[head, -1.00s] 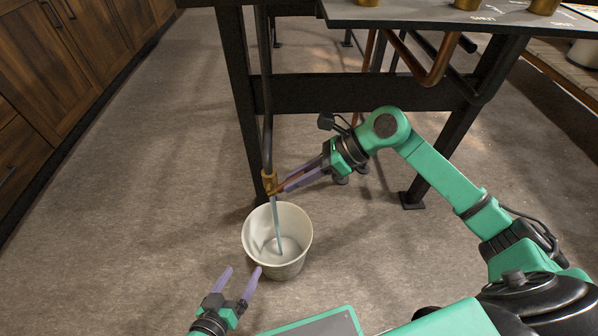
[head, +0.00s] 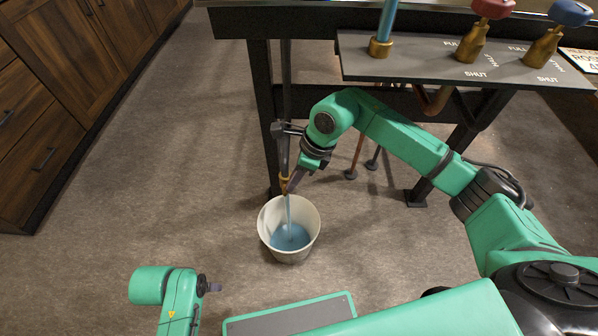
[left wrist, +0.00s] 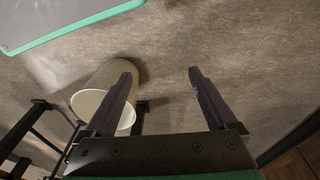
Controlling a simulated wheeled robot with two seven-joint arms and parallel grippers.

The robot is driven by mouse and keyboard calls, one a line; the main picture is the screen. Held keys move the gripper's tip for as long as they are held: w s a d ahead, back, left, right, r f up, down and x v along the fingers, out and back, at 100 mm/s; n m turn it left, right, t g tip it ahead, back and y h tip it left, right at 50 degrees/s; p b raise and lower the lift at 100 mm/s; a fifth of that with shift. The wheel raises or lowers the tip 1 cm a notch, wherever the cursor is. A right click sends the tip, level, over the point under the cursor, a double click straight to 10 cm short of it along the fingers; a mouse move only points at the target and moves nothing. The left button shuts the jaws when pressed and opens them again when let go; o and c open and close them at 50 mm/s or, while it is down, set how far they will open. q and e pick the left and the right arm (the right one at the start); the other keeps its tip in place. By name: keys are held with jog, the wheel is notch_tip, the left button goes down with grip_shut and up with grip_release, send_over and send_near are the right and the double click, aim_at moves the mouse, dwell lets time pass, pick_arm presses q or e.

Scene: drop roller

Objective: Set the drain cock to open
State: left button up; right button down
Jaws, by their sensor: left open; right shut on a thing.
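The brass drain cock (head: 284,180) sits at the lower end of a dark vertical pipe (head: 286,110). My right gripper (head: 291,182) is shut on the drain cock, and its fingers and wrist partly hide it, so the handle's angle cannot be read. A blue stream (head: 290,212) runs from the cock into a white bucket (head: 267,243), which holds blue liquid (head: 290,238). In the left wrist view, my left gripper (left wrist: 160,68) is open and empty, with the bucket (left wrist: 88,103) beyond its left finger.
A grey panel (head: 420,65) above carries a red-handled valve (head: 472,30) and a blue-handled valve (head: 548,35), with FULL and SHUT marks. Dark table legs (head: 262,100) stand behind the pipe. Wooden cabinets (head: 70,80) line the left; the floor (head: 130,200) between is clear.

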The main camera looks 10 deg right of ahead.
jog(key=shift+w+a+r+g+h+p, duration=0.15)
jog(key=shift+a+r+h+p, duration=0.05)
jog(key=shift+a+h+p, duration=0.35)
jog(key=shift+w+a+r+g+h+p, duration=0.15)
jog(key=shift+a+h+p, duration=0.15)
jog(key=shift+h+p, duration=0.25)
pick_arm(q)
notch_tip(320, 180, down, 7)
jog(key=s+a, duration=0.1)
jog(key=shift+s+a+f, duration=0.15)
jog(key=shift+a+f, duration=0.05)
jog(key=shift+a, duration=0.2)
pick_arm(e)
jog(key=shift+a+f+h, duration=0.1)
jog(key=shift+a+h, duration=0.25)
jog(key=shift+h, duration=0.25)
jog(key=c, duration=0.7)
grip_release()
jog(key=shift+c, duration=0.2)
